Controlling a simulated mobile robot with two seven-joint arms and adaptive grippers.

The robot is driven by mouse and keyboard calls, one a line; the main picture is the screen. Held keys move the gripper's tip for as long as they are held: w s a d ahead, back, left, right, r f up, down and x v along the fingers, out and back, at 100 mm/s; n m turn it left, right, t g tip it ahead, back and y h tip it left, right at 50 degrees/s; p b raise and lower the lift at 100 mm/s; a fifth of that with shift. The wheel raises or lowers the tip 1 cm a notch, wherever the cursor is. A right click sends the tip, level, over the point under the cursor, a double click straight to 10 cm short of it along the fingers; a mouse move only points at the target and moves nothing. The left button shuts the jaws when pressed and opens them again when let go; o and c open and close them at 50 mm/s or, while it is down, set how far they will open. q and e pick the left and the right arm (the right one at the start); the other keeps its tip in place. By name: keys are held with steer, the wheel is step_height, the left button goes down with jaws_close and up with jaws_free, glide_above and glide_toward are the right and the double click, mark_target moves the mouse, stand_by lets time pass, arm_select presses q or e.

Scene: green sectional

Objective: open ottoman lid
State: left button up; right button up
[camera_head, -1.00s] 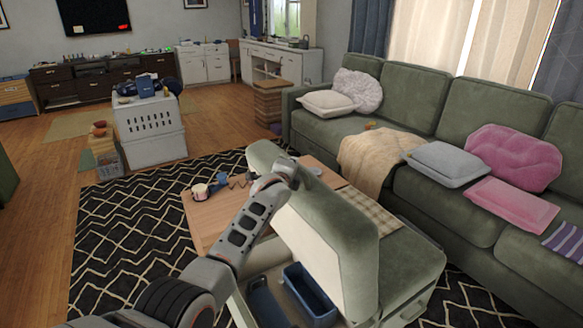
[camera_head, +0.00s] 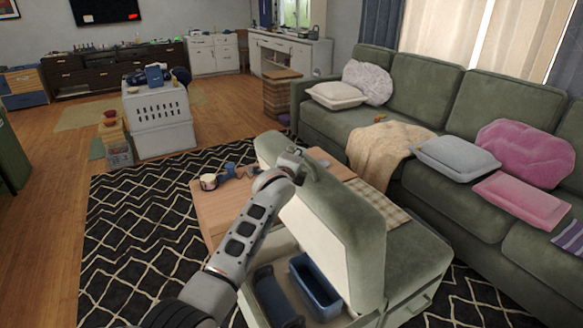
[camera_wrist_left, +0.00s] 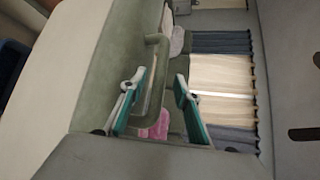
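The ottoman's green lid (camera_head: 362,238) stands raised and steeply tilted, with its cream underside (camera_head: 318,236) facing the open storage space. The ottoman body (camera_head: 418,262) is green. My left arm reaches across the opening to the lid's upper edge. In the head view my left gripper (camera_head: 299,163) is at that edge, its fingers largely hidden. In the left wrist view the two teal-padded fingers of my left gripper (camera_wrist_left: 158,92) are apart, beside the lid's green surface (camera_wrist_left: 116,60); contact with the lid is unclear. My right gripper is not in view.
Blue bins (camera_head: 316,284) sit inside the ottoman. A wooden table (camera_head: 222,208) with small items stands just behind it. The green sectional (camera_head: 440,195), with pillows, runs along the right. Patterned rug (camera_head: 130,235) lies clear at left; a white crate (camera_head: 160,125) stands beyond.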

arm_select(q)
steer(key=v, duration=0.8)
steer(key=shift+r, duration=0.1)
steer(key=s+a+f+n+g, duration=0.1)
steer(key=s+a+f+n, duration=0.35)
steer(key=s+f, duration=0.65)
steer(key=s+a+f+n+g, duration=0.1)
steer(key=s+a+f+n, duration=0.35)
steer(key=s+f, duration=0.7)
steer(key=s+a+f+n, duration=0.1)
steer(key=s+f+n, duration=0.2)
steer(key=s, duration=0.4)
steer(key=s+a+f+n+g+p, duration=0.1)
steer(key=s+a+f+n, duration=0.1)
steer(key=s, duration=0.6)
steer(key=s+a+f+n+g, duration=0.1)
steer(key=s+a+f+n, duration=0.1)
steer(key=s+f+n, duration=0.2)
steer(key=s+f, duration=0.2)
steer(key=s, duration=0.2)
steer(key=shift+f+n+p, duration=0.15)
steer(key=shift+n+p, duration=0.15)
